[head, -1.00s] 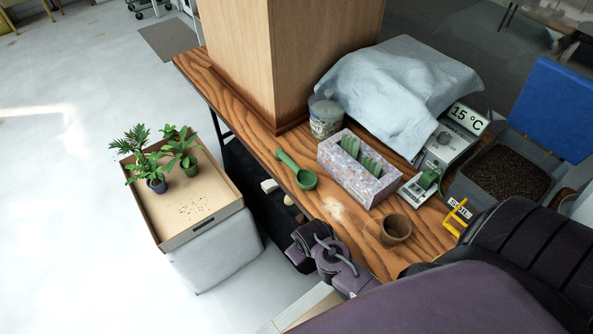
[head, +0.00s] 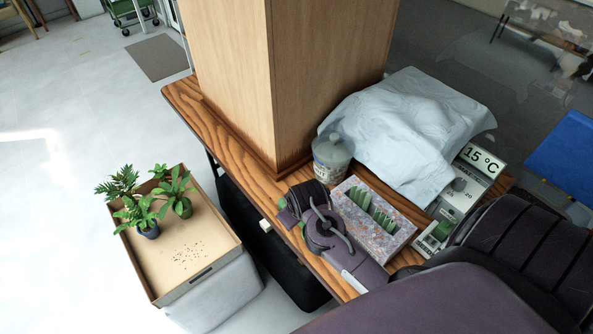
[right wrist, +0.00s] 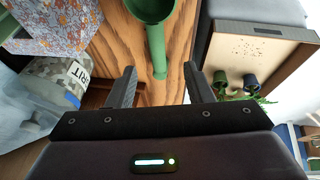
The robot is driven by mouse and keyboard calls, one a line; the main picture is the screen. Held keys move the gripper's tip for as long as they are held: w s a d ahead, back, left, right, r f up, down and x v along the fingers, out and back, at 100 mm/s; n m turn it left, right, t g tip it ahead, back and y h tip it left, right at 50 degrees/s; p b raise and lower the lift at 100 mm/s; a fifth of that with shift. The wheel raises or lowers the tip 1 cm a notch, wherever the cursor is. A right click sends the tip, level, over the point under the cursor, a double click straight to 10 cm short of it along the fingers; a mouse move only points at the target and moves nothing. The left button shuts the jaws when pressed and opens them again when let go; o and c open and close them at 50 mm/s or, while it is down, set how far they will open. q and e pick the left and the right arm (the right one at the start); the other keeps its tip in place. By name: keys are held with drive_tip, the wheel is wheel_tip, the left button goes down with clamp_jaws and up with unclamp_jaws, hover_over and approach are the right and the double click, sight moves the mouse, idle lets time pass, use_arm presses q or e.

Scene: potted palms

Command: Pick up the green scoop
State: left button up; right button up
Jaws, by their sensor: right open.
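The green scoop (right wrist: 157,45) lies on the wooden table, its bowl at the top of the right wrist view and its handle pointing toward me. My right gripper (right wrist: 159,70) is open, with one finger on each side of the handle's end and gaps showing between. I cannot tell how high the fingers are above the table. In the head view my right gripper and wrist cover most of the scoop; only small green bits show beside them. My left gripper is not in view.
A cardboard tray (head: 190,275) with potted plants stands left of the table (head: 195,110).

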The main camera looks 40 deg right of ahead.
sight(281, 203)
drive_tip(key=x, duration=0.4)
drive_tip(key=shift+s+d+f+p, duration=0.15)
drive_tip(key=shift+f+p, duration=0.05)
drive_tip(key=shift+p, duration=0.2)
drive_tip(key=x, duration=0.2)
drive_tip(key=shift+d+f, duration=0.15)
drive_tip(key=shift+f, duration=0.1)
drive_tip(key=shift+w+f, duration=0.25)
drive_tip(key=shift+w, duration=0.05)
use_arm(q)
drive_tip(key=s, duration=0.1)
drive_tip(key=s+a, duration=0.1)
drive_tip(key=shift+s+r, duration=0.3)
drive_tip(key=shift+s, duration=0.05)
use_arm(e)
drive_tip(key=c, duration=1)
drive_tip(key=shift+r, duration=0.1)
